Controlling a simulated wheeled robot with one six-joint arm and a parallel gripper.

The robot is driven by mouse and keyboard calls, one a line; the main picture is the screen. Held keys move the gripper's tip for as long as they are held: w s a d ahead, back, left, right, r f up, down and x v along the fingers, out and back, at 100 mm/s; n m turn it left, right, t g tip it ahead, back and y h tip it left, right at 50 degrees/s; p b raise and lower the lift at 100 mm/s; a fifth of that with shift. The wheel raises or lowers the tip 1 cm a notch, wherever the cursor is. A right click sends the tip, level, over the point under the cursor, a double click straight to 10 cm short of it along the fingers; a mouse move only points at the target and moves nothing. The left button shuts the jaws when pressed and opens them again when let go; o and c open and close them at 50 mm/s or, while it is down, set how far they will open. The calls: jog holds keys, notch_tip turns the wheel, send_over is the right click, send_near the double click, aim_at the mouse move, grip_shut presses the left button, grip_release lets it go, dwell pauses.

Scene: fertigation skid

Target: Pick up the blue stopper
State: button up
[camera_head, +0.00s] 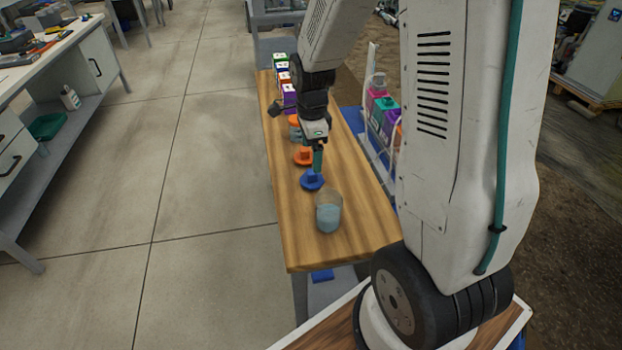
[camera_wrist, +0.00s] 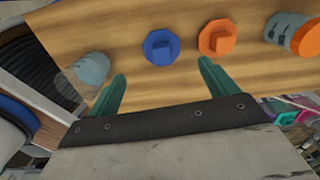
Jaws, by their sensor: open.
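The blue stopper (camera_head: 312,180) lies on the wooden bench top, between an orange stopper and a clear cup. My gripper (camera_head: 318,165) hangs over the bench, above and close to the blue stopper. In the wrist view my gripper (camera_wrist: 162,82) has its two green fingers wide apart with nothing between them. The head view does not show clearly how high the fingertips are above the stopper.
An orange stopper (camera_head: 303,156) lies just behind the blue one. A clear cup of bluish liquid (camera_head: 328,213) stands in front. Another container with an orange top (camera_wrist: 296,36) stands farther along. Several coloured boxes (camera_head: 284,85) line the bench's far end. A white rack (camera_head: 378,125) borders the right side.

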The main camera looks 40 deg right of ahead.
aim_at(312, 173)
jog(key=shift+w+d+f, duration=0.1)
jog(key=shift+d+f, duration=0.05)
jog(key=shift+f, duration=0.4)
jog(key=shift+m, duration=0.3)
notch_tip(312, 173, down, 8)
jog(key=shift+r, duration=0.25)
jog(key=c, duration=1.1)
